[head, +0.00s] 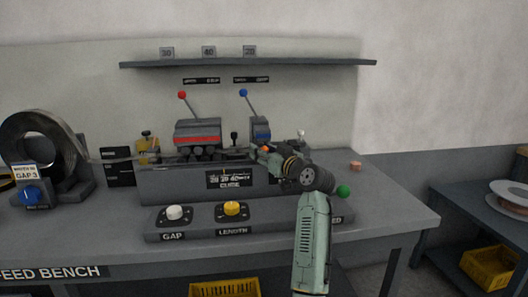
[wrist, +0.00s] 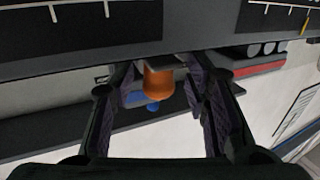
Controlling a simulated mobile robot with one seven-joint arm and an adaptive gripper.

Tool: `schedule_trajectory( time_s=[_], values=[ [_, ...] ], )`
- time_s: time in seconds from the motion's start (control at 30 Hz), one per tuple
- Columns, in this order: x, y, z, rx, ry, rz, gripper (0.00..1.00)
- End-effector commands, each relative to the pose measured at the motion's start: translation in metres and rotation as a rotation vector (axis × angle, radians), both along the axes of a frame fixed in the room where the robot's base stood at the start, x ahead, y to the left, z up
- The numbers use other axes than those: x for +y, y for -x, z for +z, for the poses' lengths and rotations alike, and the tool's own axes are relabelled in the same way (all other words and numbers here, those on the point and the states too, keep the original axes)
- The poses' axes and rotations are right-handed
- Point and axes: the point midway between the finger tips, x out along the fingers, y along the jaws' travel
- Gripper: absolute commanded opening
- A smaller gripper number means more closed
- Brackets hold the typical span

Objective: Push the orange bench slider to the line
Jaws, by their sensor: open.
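The orange slider knob (wrist: 158,84) shows in the wrist view between the two fingers of my gripper (wrist: 160,95). The fingers stand apart on either side of it, and I see a gap on both sides. In the head view a small orange spot of the slider (head: 264,149) shows just left of my gripper (head: 268,156), at the right part of the bench machine. A dark scale panel with white tick marks (wrist: 80,30) runs along the top of the wrist view.
The bench (head: 390,215) carries a coil (head: 70,150) at left, red and blue levers, and a front panel with white (head: 174,212) and yellow (head: 232,208) knobs. A green knob (head: 343,191) is right of my wrist. A shelf (head: 290,62) hangs above.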

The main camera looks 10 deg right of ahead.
Motion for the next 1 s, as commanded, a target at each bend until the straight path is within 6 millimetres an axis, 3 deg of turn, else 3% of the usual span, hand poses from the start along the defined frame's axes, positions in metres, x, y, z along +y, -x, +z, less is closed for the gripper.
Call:
schedule_trajectory(
  time_s=[0.43,0.57,0.9,1.0],
  values=[
    [0.005,0.0,0.001,0.0,0.001,0.001,0.43],
    [0.02,-0.001,0.001,0.001,0.002,0.001,0.43],
    [0.088,0.0,0.003,0.0,0.001,0.005,0.43],
    [0.075,0.02,-0.003,-0.004,-0.001,-0.002,0.43]
  ],
)
